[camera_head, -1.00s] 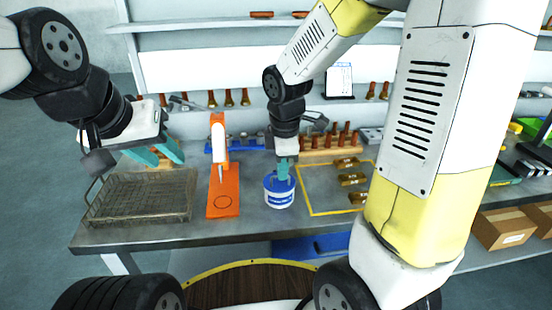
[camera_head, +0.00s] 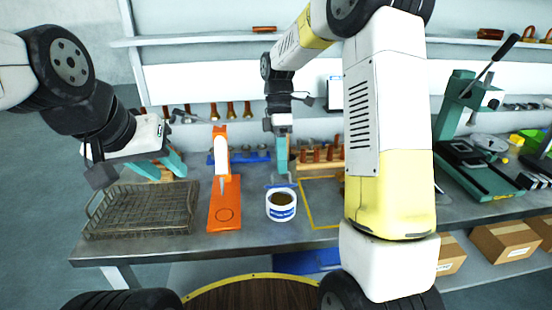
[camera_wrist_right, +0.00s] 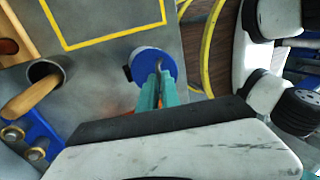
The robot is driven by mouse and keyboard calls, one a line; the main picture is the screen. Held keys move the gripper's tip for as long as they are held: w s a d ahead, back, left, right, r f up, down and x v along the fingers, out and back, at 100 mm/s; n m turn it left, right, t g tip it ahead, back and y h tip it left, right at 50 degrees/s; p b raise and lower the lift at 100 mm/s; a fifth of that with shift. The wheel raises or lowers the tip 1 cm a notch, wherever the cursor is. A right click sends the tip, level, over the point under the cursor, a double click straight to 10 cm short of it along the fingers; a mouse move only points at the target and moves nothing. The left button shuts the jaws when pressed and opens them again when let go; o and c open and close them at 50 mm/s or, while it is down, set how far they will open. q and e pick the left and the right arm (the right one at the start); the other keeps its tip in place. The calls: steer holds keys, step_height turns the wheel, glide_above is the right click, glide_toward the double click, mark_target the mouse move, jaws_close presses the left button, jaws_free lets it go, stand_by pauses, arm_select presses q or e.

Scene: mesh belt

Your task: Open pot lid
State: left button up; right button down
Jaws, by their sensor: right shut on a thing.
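The white pot (camera_head: 282,212) with a blue label stands on the table, its top open and brownish contents showing inside. The blue lid (camera_head: 280,186) is off the pot and held above it. My right gripper (camera_head: 281,170) is shut on the lid; its teal fingers (camera_wrist_right: 159,92) hold the round blue lid (camera_wrist_right: 148,60) in the right wrist view, where the lid hides most of what is below. My left gripper (camera_head: 165,162) is open and empty above the wire basket's back right corner.
A wire basket (camera_head: 100,232) stands at the table's left. An orange stand (camera_head: 225,207) is just left of the pot. A yellow-outlined area (camera_head: 322,226) lies to the pot's right, partly hidden by my right arm. A wooden rack with upright pieces (camera_head: 318,156) is behind.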

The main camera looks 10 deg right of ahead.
steer(key=shift+w, duration=0.1)
stand_by(0.4)
steer(key=c, duration=1.6)
jaws_free()
steer(key=shift+o, duration=0.2)
steer(key=v, duration=0.8)
